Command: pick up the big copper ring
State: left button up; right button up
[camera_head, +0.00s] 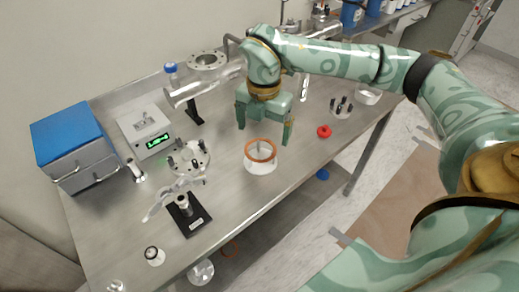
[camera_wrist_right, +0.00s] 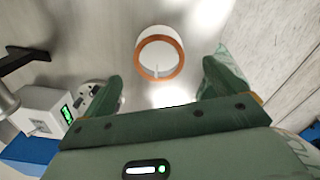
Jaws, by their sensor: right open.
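The big copper ring (camera_head: 261,161) lies flat on top of a white cylinder (camera_head: 262,170) near the front edge of the steel table. In the right wrist view, the copper ring (camera_wrist_right: 182,62) shows as a full circle around the white cylinder's opening. My right gripper (camera_head: 264,124) is open and empty. Its fingers point down, just behind and above the ring in the head view. In the wrist view, the ring lies between and beyond the fingertips (camera_wrist_right: 161,72), apart from both. My left gripper is not in view.
A controller with a green display (camera_head: 147,132), a blue-topped box (camera_head: 72,140) and a black-based stand (camera_head: 187,215) stand to the left. Metal tubing (camera_head: 212,82) runs behind the gripper.

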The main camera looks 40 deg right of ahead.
jog(key=f, duration=0.1)
jog(key=f+b, duration=0.1)
jog(key=f, duration=0.2)
jog(key=shift+a+f+b, duration=0.3)
jog(key=shift+a+f, duration=0.05)
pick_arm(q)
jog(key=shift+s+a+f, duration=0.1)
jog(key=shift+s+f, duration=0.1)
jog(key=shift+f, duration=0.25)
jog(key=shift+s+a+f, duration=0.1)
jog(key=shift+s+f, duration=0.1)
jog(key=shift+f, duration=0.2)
pick_arm(e)
jog(key=shift+r, duration=0.1)
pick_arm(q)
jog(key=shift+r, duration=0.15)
pick_arm(e)
jog(key=shift+f, duration=0.2)
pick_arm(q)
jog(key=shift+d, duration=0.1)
pick_arm(e)
jog(key=c, duration=0.9)
